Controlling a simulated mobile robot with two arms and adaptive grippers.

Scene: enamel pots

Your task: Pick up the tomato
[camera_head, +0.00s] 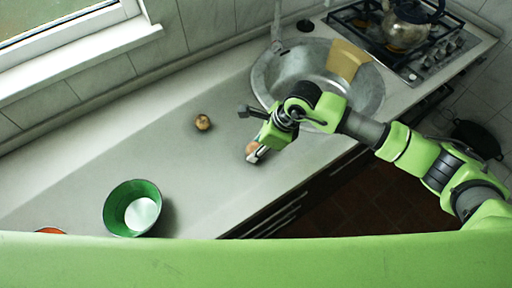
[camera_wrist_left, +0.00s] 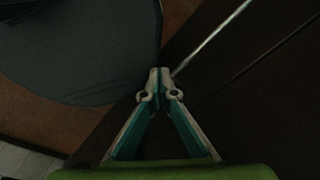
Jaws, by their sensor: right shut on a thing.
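My right gripper (camera_head: 256,155) is low over the counter, in front of the sink, and shut on a small round orange-brown thing (camera_head: 251,147). This looks like the tomato, but the fingers cover part of it and I cannot be sure. I cannot tell whether it still touches the counter. My left gripper (camera_wrist_left: 160,78) shows only in the left wrist view, with its fingertips together and nothing visible between them.
A brown onion-like thing (camera_head: 202,122) lies on the counter (camera_head: 100,165). A green pot (camera_head: 117,205) stands at the lower left, beside a mostly hidden orange-red thing (camera_head: 50,231). A sink (camera_head: 268,80) holds a tan board (camera_head: 346,60). A kettle (camera_head: 405,27) stands on the stove.

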